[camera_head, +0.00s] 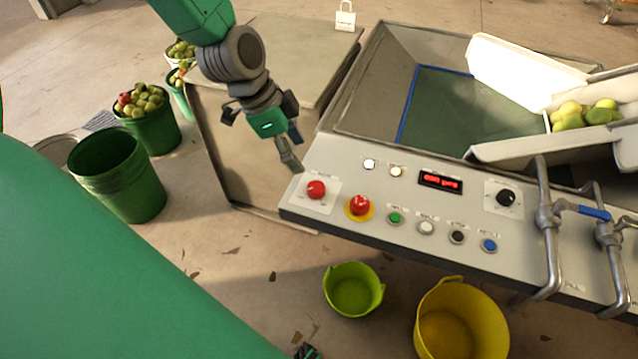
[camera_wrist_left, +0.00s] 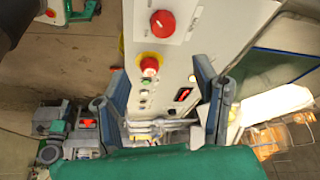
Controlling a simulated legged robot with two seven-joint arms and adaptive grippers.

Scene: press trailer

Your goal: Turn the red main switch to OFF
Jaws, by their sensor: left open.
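The red main switch (camera_head: 316,189) is a round red knob on a white plate at the left end of the control panel. In the left wrist view the red knob (camera_wrist_left: 162,22) is at the top, beyond my fingers. My left gripper (camera_head: 285,150) is open and empty, above and left of the switch near the panel's left end, apart from the knob. Its two fingers (camera_wrist_left: 162,88) are spread in the left wrist view. The knob's markings are too small to read.
A red mushroom button (camera_head: 359,205) on a yellow ring sits close to the switch's right. Small buttons, a red display (camera_head: 440,181) and a black knob (camera_head: 505,198) follow. Metal pipes (camera_head: 545,230) rise at the panel's right. Green (camera_head: 353,290) and yellow (camera_head: 462,322) tubs stand below.

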